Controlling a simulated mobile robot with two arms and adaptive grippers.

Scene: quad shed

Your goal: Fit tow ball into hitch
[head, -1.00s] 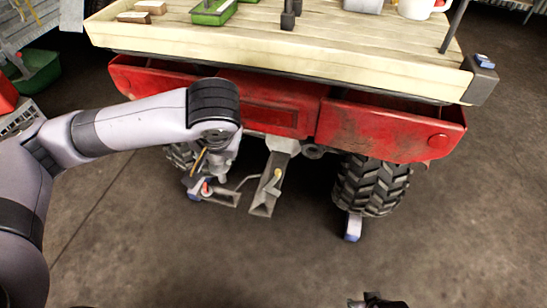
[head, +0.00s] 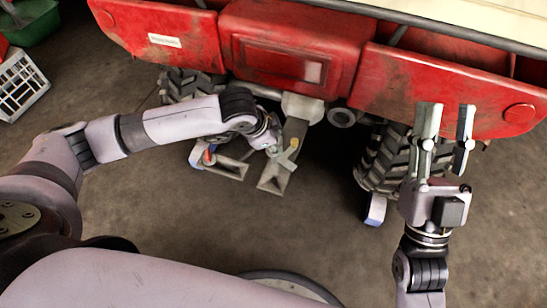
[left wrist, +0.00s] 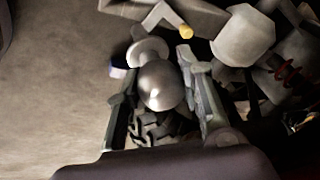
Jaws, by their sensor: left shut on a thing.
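The tow ball (left wrist: 161,86) is a shiny metal ball, seen in the left wrist view between the two fingers of my left gripper (head: 274,148), which is shut on it. In the head view my left gripper is beside the grey hitch bar (head: 277,173) under the rear of the red quad (head: 290,45). The hitch's yellow-tipped pin (left wrist: 186,31) shows above the ball in the left wrist view. My right gripper (head: 447,112) is open and empty, before the quad's right rear.
The quad's right rear tyre (head: 390,163) has a blue-and-white chock (head: 376,208) by it. A grey piece with red and blue parts (head: 226,168) is left of the hitch. A white crate (head: 20,84) stands far left. The floor in front is clear.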

